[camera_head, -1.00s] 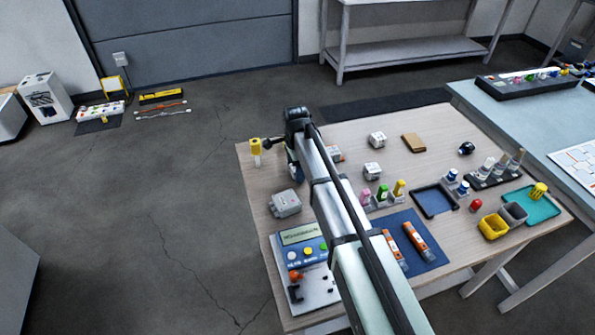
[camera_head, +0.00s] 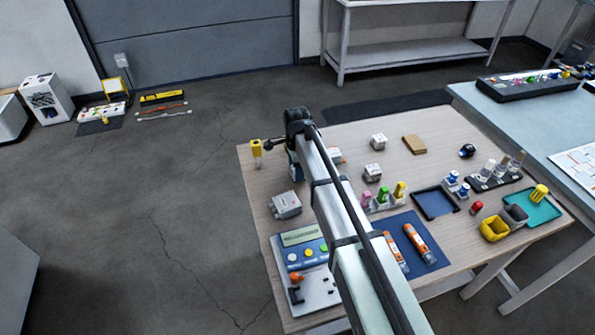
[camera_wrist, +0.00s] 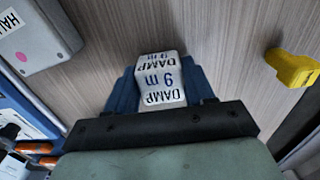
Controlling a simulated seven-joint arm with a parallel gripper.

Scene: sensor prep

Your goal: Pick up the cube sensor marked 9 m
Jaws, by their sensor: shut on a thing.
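The white cube sensor (camera_wrist: 162,82), with blue lettering reading "DAMP" and "9 m", sits between the blue fingers of my gripper (camera_wrist: 160,88) in the wrist view. The fingers are shut on its two sides. In the head view my gripper (camera_head: 295,166) shows only partly beside my arm, at the table's left side, and the held cube is hidden there. I cannot tell whether the cube touches the table.
A grey box (camera_head: 286,204) and a yellow-topped item (camera_head: 256,152) are near my gripper. Other white cubes stand to the right, one at the back (camera_head: 378,141) and one nearer (camera_head: 372,172). A control panel (camera_head: 304,248) is at the front left.

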